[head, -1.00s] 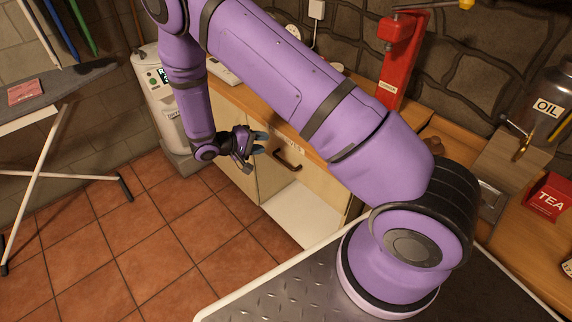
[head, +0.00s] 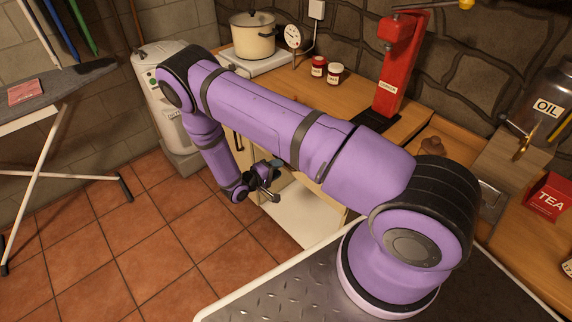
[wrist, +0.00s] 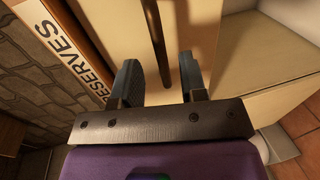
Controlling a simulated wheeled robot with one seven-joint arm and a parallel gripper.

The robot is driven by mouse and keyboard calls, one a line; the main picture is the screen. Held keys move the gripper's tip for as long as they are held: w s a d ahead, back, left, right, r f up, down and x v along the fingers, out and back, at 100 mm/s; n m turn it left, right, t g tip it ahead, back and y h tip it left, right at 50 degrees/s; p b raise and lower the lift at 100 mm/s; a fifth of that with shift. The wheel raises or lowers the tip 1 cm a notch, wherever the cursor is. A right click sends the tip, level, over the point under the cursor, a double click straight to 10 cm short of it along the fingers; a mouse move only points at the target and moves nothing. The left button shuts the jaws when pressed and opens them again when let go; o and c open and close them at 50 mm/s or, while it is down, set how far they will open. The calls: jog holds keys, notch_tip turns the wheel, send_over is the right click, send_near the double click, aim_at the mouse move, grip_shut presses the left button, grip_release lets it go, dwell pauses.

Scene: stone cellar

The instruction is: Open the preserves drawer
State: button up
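The preserves drawer's cream front (wrist: 115,25) shows in the wrist view, with a "PRESERVES" label (wrist: 68,48) along its left side. Its dark bar handle (wrist: 156,35) runs down from the top of that view. My gripper (wrist: 159,62) is open, its two dark fingers spread, one on each side of the handle's lower end. I see no finger touching the handle, and the depth between them is unclear. In the head view my gripper (head: 267,178) is low at the cabinet front, and my arm hides most of the drawer and its handle.
The wooden counter (head: 345,98) above carries a pot (head: 252,42), two small jars and a red stand (head: 402,65). A white heater-like cylinder (head: 160,90) stands left of the cabinet. A white panel (head: 300,215) lies below my gripper.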

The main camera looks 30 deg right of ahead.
jog(key=shift+x, duration=2.55)
grip_shut()
